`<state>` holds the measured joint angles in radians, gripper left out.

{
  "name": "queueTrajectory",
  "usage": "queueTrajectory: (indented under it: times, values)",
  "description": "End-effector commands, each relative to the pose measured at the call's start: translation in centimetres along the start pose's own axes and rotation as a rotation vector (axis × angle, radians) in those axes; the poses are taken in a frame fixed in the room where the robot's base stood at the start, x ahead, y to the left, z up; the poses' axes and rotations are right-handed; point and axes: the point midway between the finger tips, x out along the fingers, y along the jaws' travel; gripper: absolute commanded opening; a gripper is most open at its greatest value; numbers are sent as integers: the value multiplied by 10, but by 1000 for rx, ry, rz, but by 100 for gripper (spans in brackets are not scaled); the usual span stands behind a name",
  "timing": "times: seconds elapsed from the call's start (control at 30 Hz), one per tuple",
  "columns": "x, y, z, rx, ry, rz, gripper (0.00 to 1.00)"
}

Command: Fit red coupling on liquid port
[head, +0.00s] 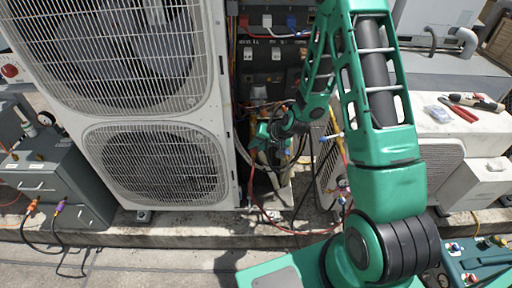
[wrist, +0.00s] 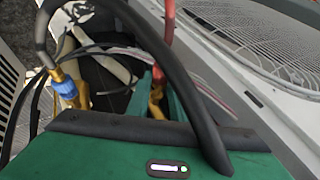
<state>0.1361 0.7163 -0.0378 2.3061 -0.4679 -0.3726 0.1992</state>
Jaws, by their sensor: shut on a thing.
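My gripper (head: 262,135) reaches into the open service bay beside the large condenser's right edge. In the wrist view its green fingers (wrist: 165,102) are shut around a yellow brass fitting (wrist: 156,96) at the end of a red hose (wrist: 168,38), which I take as the red coupling. The coupling's body is mostly hidden by the fingers and a black hose. A blue coupling (wrist: 65,86) on brass sits to the left in the wrist view, apart from my gripper. I cannot make out the liquid port or whether the red coupling touches it.
The condenser (head: 158,165) with fan grilles stands close on the left. Its grille (wrist: 265,40) is at the right in the wrist view. A thick black hose (wrist: 170,65) and thin wires cross near my fingers. A white ledge (head: 460,125) holds red pliers (head: 462,113).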

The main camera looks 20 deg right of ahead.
Motion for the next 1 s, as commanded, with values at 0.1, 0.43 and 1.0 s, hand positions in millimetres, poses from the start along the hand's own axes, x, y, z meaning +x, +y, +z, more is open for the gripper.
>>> queueTrajectory:
  times: [0.1,0.43,1.0]
  values:
    - [1,0,-2,0,0,0,0]
    - [2,0,-5,0,0,0,0]
    - [5,0,-12,0,1,0,0]
